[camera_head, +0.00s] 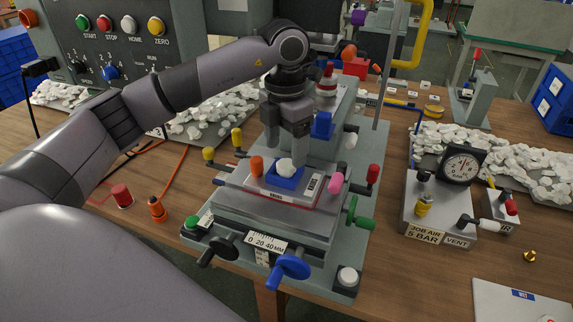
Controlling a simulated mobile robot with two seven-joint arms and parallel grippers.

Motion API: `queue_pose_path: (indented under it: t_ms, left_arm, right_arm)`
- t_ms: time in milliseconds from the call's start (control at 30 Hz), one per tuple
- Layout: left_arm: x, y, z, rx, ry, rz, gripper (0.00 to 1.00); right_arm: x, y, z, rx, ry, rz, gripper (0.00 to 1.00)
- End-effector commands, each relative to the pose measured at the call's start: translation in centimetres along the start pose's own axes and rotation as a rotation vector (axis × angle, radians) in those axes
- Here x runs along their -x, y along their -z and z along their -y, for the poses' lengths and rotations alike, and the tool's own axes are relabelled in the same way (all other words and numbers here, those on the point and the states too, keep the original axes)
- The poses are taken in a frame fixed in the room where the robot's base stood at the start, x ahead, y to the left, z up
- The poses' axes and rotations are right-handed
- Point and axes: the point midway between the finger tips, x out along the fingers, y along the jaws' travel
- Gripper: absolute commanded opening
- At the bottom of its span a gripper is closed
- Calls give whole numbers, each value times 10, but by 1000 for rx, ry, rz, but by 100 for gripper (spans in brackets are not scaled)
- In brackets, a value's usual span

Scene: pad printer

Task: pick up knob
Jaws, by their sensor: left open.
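A small white piece (286,166), apparently the knob, sits on a blue holder (283,182) on the grey stage of the pad printer (277,215). My left gripper (288,154) points down over it from above. Its two fingers are apart, one on either side of the white piece or just behind it. I cannot tell whether they touch it. My right gripper is not in view.
Coloured handles, including a blue handwheel (291,267), ring the stage. Trays of white pieces lie left (196,128) and right (500,146). A gauge (461,164) stands on a grey air block at right.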

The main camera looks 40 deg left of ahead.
Motion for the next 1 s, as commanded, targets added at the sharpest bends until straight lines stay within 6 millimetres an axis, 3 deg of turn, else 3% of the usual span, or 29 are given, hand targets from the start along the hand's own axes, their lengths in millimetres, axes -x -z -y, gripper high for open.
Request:
queue_pose_path:
  t_ms: [200,467,500,667,767,1000]
  left_arm:
    - [-29,1,3,0,1,-2,73]
    - [-33,0,3,-1,1,1,73]
    - [-33,0,3,-1,1,1,70]
    - [-33,0,3,-1,1,1,17]
    - [-33,0,3,-1,1,1,9]
    - [-32,0,3,-1,2,1,9]
  right_arm:
    - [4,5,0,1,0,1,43]
    - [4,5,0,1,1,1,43]
    - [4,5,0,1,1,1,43]
    - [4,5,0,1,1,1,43]
    - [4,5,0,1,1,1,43]
    - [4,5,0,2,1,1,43]
